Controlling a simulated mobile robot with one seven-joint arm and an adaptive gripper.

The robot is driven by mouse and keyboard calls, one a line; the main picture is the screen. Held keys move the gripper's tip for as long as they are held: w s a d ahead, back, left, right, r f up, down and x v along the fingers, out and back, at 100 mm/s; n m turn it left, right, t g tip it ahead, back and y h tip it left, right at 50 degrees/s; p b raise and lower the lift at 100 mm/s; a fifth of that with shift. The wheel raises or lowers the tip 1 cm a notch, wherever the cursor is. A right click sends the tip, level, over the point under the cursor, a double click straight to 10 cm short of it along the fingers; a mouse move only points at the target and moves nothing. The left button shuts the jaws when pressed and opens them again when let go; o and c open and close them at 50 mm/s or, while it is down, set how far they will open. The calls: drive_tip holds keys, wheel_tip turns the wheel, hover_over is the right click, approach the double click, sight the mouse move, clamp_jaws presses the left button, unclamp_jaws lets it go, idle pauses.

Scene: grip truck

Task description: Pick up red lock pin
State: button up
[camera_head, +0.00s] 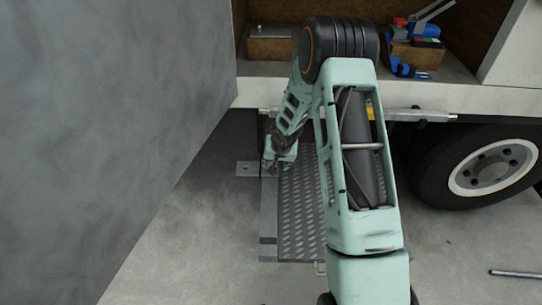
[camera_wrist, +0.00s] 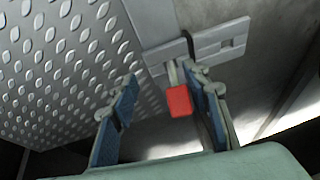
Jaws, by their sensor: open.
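The red lock pin (camera_wrist: 180,101) shows in the wrist view as a small red block at the end of a grey metal piece. It lies between the two blue-padded fingers of my gripper (camera_wrist: 163,90), much closer to the right finger. The fingers are apart and not closed on it. I cannot tell whether the right finger touches it. In the head view my gripper (camera_head: 271,165) is low at the left edge of the diamond-tread plate (camera_head: 302,215); the pin cannot be made out there.
A grey metal bracket (camera_wrist: 205,47) lies just beyond the fingertips. The truck wheel (camera_head: 485,172) is at the right, and a large grey panel (camera_head: 110,120) fills the left. Blue and red tools (camera_head: 415,35) sit on the truck bed. A rod (camera_head: 515,273) lies on the floor.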

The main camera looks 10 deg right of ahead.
drive_tip(key=shift+w+a, duration=0.1)
drive_tip(key=shift+w, duration=2.7)
drive_tip(key=shift+w+f, duration=0.15)
drive_tip(key=shift+w, duration=0.15)
drive_tip(key=shift+w+f, duration=0.15)
drive_tip(key=shift+f, duration=0.3)
drive_tip(key=shift+r, duration=0.1)
clamp_jaws()
